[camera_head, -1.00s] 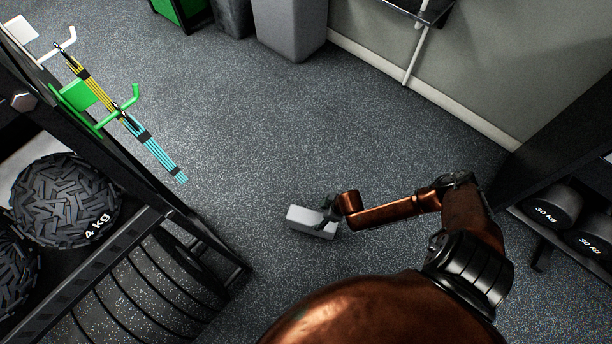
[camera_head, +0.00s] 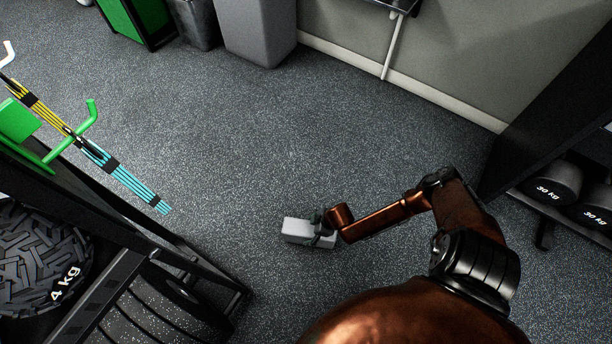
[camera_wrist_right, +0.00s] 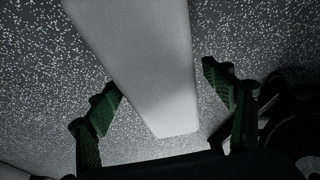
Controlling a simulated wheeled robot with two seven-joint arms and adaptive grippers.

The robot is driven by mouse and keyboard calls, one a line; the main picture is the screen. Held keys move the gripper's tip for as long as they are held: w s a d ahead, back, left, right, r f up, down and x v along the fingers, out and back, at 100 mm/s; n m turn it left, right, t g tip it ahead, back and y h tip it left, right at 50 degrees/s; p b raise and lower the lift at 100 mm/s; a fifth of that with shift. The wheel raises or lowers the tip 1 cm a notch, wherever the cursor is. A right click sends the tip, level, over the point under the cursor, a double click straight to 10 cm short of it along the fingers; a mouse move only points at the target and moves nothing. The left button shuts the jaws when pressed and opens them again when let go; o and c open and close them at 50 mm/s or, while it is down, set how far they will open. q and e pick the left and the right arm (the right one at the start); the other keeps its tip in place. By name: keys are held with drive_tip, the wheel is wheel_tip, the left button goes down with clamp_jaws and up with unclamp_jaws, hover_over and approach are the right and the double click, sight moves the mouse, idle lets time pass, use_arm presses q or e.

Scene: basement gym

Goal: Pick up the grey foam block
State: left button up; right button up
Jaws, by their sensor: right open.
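The grey foam block (camera_head: 297,231) is a pale oblong block low over or on the speckled floor, in the lower middle of the head view. My right gripper (camera_head: 318,230) is at the block's right end. In the right wrist view the block (camera_wrist_right: 150,60) runs from the top edge down between the two green fingers of my right gripper (camera_wrist_right: 162,85). The fingers are spread, with floor showing between each finger and the block. Whether the block touches the floor is hard to tell. My left gripper is not in these views.
A rack (camera_head: 105,290) with a 4 kg ball (camera_head: 38,262) and hanging resistance bands (camera_head: 120,182) stands at left. A dumbbell rack with 30 kg dumbbells (camera_head: 550,188) is at right. A grey bin (camera_head: 258,30) stands at the back. The floor (camera_head: 300,130) between is clear.

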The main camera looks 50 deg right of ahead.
drive_tip(key=shift+w, duration=0.1)
drive_tip(key=shift+c, duration=0.2)
drive_tip(key=c, duration=1.7)
drive_tip(key=shift+r, duration=0.1)
